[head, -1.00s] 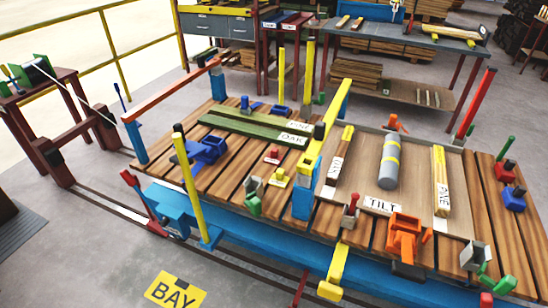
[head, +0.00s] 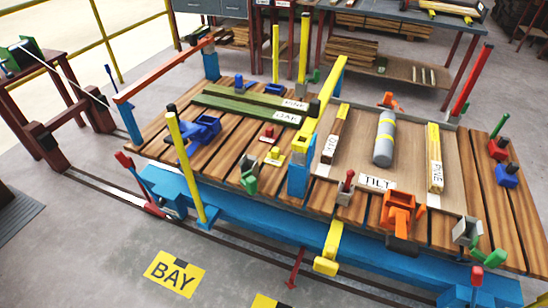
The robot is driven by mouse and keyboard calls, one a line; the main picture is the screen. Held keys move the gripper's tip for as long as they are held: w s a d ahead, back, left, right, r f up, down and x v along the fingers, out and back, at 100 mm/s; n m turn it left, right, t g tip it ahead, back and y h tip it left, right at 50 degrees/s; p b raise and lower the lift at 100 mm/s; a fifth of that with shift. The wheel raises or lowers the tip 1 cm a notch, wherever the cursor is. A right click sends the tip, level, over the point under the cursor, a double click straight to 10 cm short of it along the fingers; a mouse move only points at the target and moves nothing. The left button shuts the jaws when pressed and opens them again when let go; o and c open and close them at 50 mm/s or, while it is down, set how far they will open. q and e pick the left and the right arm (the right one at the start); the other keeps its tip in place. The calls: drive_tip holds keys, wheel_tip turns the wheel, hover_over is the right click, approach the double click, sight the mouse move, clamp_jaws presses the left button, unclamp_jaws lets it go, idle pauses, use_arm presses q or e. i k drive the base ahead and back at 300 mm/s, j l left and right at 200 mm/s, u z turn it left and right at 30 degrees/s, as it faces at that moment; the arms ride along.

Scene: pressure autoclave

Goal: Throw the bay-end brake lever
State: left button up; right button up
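A lever with a red grip (head: 124,160) stands at the near left corner of the blue cart frame (head: 300,218), leaning left, beside the rail. A second red-gripped lever (head: 477,274) stands on a blue bracket at the near right end, close to the bottom edge. The yellow floor sign reading BAY (head: 174,273) lies on the floor at lower left; the first lever is the closer of the two to it. I cannot tell for sure from this view which is the bay-end brake lever. Neither of my grippers shows.
The slatted cart deck (head: 215,150) carries clamps, posts, labelled timber and a grey cylinder (head: 384,138). A yellow post (head: 186,168) rises near the left lever. A dark red winch stand (head: 45,130) is at far left. Open floor lies in front of the cart.

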sight(160, 202)
drive_tip(key=i+j, duration=0.1)
drive_tip(key=j, duration=0.4)
drive_tip(key=i+j, duration=0.15)
drive_tip(key=j, duration=0.3)
drive_tip(key=i+j, duration=0.1)
drive_tip(key=j, duration=0.4)
drive_tip(key=i+j, duration=0.1)
drive_tip(key=j, duration=0.4)
drive_tip(key=i+j, duration=0.15)
drive_tip(key=j, duration=0.3)
